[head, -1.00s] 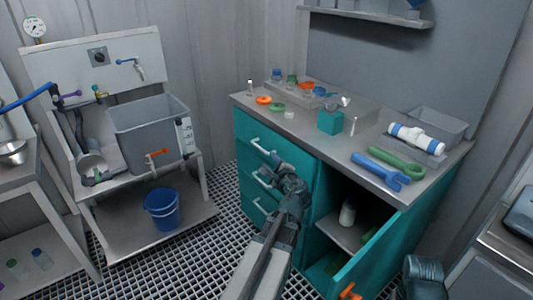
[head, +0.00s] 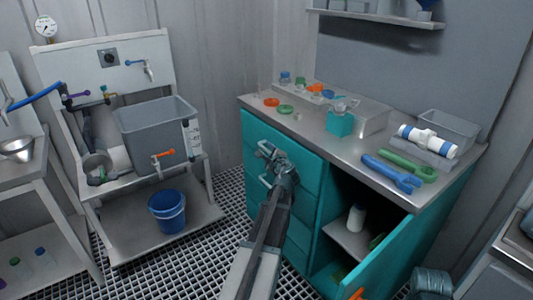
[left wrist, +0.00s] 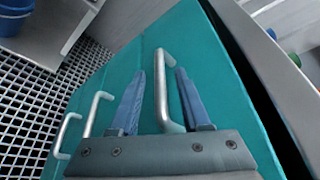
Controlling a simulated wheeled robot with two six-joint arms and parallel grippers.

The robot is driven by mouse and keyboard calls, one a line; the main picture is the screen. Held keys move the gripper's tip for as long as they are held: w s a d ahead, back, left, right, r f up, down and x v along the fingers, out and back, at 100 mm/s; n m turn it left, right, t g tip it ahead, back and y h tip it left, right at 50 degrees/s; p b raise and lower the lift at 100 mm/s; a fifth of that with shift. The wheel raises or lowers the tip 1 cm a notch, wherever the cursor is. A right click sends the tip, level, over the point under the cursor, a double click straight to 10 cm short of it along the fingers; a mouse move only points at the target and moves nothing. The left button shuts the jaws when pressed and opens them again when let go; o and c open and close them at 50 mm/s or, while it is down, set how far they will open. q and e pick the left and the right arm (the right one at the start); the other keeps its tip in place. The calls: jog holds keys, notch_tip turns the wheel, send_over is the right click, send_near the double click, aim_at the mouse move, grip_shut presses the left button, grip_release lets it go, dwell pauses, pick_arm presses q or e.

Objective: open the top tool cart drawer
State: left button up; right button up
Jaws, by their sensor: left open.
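The teal tool cart (head: 449,231) has a stack of drawers on its left side. The top drawer (head: 296,144) looks shut. Its silver bar handle (left wrist: 162,80) runs lengthwise between my left gripper's fingers in the left wrist view. My left gripper (head: 268,158) is open at the top drawer front, with one blue finger on each side of the handle (left wrist: 160,95). I cannot tell whether either finger touches it. Two lower drawer handles show at the left of the wrist view, the nearer one (left wrist: 92,112) beside the gripper.
The cart's lower right door (head: 400,250) hangs open, with a white bottle (head: 356,217) inside. Blue (head: 393,172) and green (head: 407,166) wrenches lie on the worktop. A blue bucket (head: 167,211) stands on the sink stand's shelf at the left. Grated floor lies between.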

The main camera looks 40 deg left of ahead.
pick_arm(q)
jog(key=shift+w+a+f, duration=0.1)
jog(key=shift+w+a, duration=0.15)
jog(key=shift+a, duration=0.15)
grip_shut()
dwell(1.3)
